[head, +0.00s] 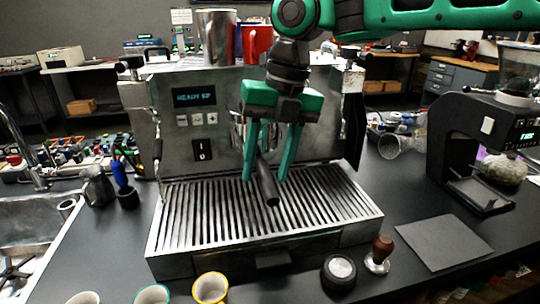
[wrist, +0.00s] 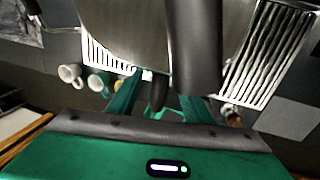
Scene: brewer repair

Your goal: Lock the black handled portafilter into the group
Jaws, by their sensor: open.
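The espresso machine (head: 222,160) stands on the dark counter with its display lit. A metal group (head: 238,128) on its front is partly hidden behind my gripper. The black handle (head: 267,184) of the portafilter points forward and down over the drip tray. Its head is hidden, so I cannot tell how it sits in the group. My gripper (head: 268,178) is open and pointing down, with its green fingers on either side of the handle. I cannot tell whether they touch it. The wrist view shows the fingers (wrist: 160,108) with a large dark cylinder above.
The slatted drip tray (head: 180,232) is empty below. Cups (head: 211,288) stand at the front edge. A round black item (head: 339,272), a tamper (head: 379,255) and a dark mat (head: 443,242) lie front right. A grinder (head: 470,150) stands right; the black steam-side part (head: 355,125) is near the arm.

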